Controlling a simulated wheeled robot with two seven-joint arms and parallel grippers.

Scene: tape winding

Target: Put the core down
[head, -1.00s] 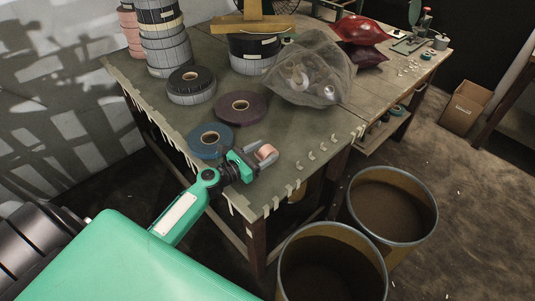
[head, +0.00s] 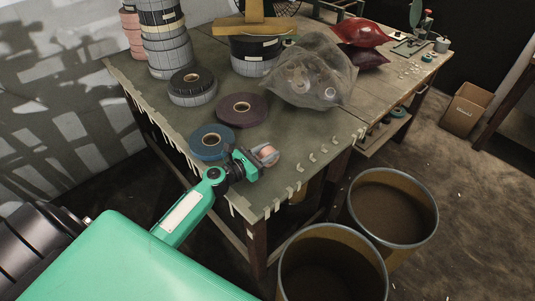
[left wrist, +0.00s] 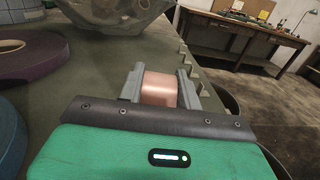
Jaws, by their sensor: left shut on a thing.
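My left gripper (head: 266,156) is shut on a small pinkish core (head: 268,152) near the front edge of the work table (head: 290,185). In the left wrist view the core (left wrist: 159,89) sits between the two grey fingers (left wrist: 160,87), its copper-pink side facing the camera. I cannot tell whether the core touches the table top. My right gripper is not in view.
A blue tape roll (head: 211,141) lies just left of the gripper, with a purple roll (head: 241,109) behind it. A clear bag (head: 310,75) stands farther back. Two open drums (head: 392,208) (head: 332,265) stand on the floor beyond the table's edge.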

